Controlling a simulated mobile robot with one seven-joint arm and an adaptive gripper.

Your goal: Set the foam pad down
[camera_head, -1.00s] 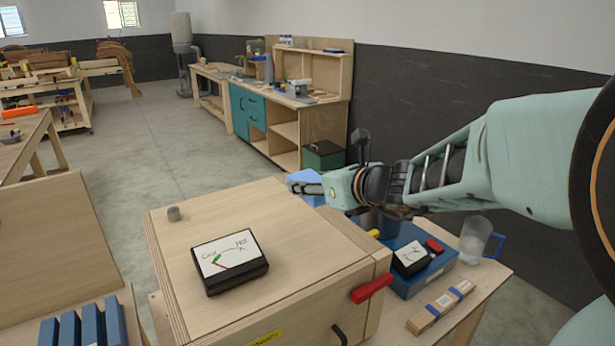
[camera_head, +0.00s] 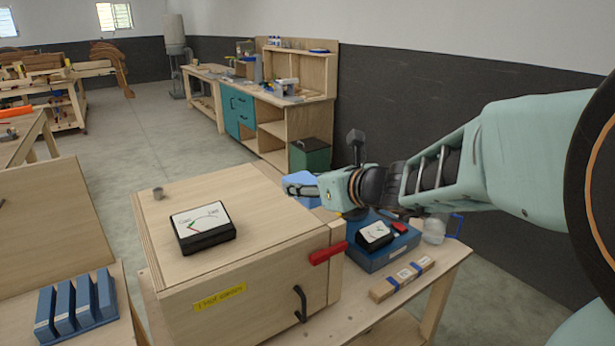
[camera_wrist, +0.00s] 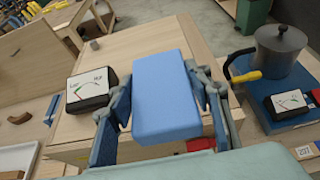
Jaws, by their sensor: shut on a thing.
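My gripper (camera_wrist: 165,110) is shut on a blue foam pad (camera_wrist: 165,85), with one finger along each side of it in the wrist view. In the head view the pad (camera_head: 301,187) shows at the gripper's tip, above the far right part of a wooden box (camera_head: 240,275). The pad is held level or nearly so. I cannot tell how high it is above the box top. The pad's underside is hidden.
A dial gauge (camera_head: 203,228) and a small grey cup (camera_head: 158,193) stand on the box top. A red handle (camera_head: 327,253) sticks out at its front edge. A blue case (camera_head: 378,257) with another gauge and a pot (camera_wrist: 281,50) stand right.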

